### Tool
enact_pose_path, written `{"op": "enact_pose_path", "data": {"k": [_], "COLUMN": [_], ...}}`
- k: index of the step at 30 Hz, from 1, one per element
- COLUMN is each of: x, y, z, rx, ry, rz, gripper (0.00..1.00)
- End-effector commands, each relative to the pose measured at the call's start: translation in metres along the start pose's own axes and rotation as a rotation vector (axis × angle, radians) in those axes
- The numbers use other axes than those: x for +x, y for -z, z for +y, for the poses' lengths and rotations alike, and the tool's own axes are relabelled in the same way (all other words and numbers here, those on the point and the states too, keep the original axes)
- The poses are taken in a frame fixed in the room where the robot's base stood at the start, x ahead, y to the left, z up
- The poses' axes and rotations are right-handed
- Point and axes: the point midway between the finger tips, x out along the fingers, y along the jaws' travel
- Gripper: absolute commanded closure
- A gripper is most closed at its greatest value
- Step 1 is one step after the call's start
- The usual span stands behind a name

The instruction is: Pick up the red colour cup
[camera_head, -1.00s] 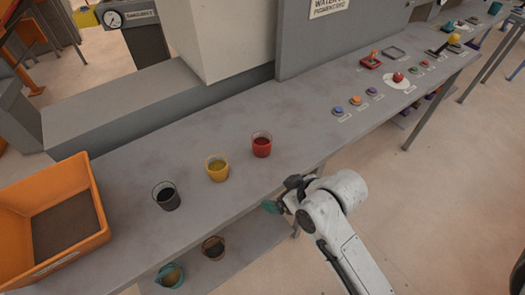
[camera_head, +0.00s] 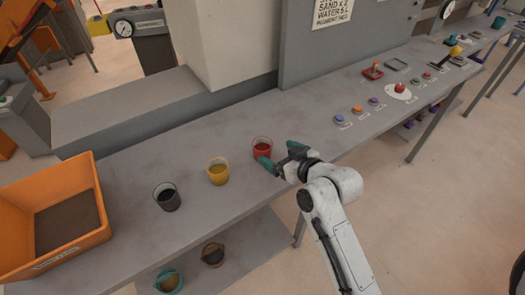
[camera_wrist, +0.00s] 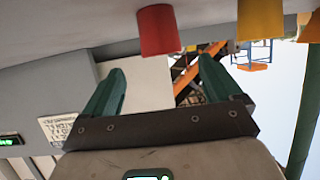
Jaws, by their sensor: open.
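The red cup (camera_head: 263,148) stands upright on the grey table (camera_head: 235,125), rightmost in a row of three cups. My gripper (camera_head: 279,156) is just to the right of it and at its near side, with a green fingertip overlapping its edge in the head view; I cannot tell whether they touch. In the wrist view, which is upside down, the red cup (camera_wrist: 158,30) is ahead, above and between the two green fingers. The gripper (camera_wrist: 160,75) is open, with nothing between its fingers.
A yellow cup (camera_head: 217,172) and a black cup (camera_head: 167,197) stand left of the red one. An orange bin (camera_head: 90,200) sits at the left end. Coloured buttons (camera_head: 357,109) line the table to the right. Table between cups and buttons is clear.

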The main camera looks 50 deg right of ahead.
Motion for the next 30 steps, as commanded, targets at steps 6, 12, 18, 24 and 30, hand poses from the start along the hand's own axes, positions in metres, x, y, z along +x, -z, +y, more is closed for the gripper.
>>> {"op": "enact_pose_path", "data": {"k": [6,12,18,24,30], "x": [0.015,0.040,0.060,0.063,0.063], "y": [0.001,0.003,0.000,0.000,0.000], "z": [0.000,-0.001,-0.002,-0.002,-0.002], "rx": [0.000,0.000,0.000,0.000,0.000], "ry": [-0.001,0.000,-0.001,-0.001,-0.001], "rz": [-0.001,-0.001,-0.001,-0.001,-0.001], "gripper": [0.08,0.08,0.08,0.08,0.20]}}
